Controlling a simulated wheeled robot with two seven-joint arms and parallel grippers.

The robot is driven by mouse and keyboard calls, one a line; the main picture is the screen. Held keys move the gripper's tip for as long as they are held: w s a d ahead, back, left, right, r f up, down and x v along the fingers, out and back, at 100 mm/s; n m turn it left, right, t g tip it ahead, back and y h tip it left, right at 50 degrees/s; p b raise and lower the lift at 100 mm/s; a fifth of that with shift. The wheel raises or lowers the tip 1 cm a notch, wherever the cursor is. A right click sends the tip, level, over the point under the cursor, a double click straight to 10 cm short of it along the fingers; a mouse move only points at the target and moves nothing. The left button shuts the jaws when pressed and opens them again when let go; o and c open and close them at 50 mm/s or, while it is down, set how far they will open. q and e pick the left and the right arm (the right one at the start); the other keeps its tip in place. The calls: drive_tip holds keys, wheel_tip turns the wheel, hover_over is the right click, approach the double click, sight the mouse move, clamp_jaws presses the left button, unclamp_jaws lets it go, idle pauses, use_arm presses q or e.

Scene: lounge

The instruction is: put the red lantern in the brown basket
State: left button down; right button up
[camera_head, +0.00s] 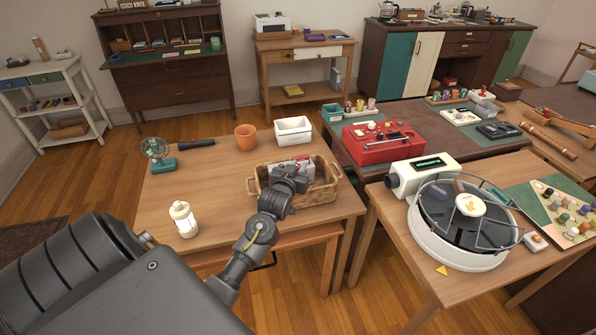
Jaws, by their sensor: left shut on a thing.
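The brown basket (322,193) is a woven basket with looped handles at the right front of the near wooden table. My left gripper (292,175) is over the basket's opening, pointing away from me. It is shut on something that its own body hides. Red and white patches show just behind and beside it inside the basket, but I cannot tell whether any of them is the red lantern. No red lantern shows clearly elsewhere. A cream lantern (183,219) stands upright at the table's front left. My right gripper is not in view.
On the same table (215,185) are a teal fan (157,154), a black flashlight (197,143), a terracotta pot (245,137) and a white box (293,130). A red case (382,144) and a round white-rimmed device (460,245) stand on tables to the right. The table's middle is clear.

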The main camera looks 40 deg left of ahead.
use_arm(q)
drive_tip(key=shift+f, duration=0.65)
drive_tip(key=c, duration=1.3)
unclamp_jaws()
drive_tip(key=shift+f, duration=0.15)
drive_tip(key=shift+r, duration=0.2)
drive_tip(key=v, duration=1.2)
drive_tip(key=shift+f, duration=0.1)
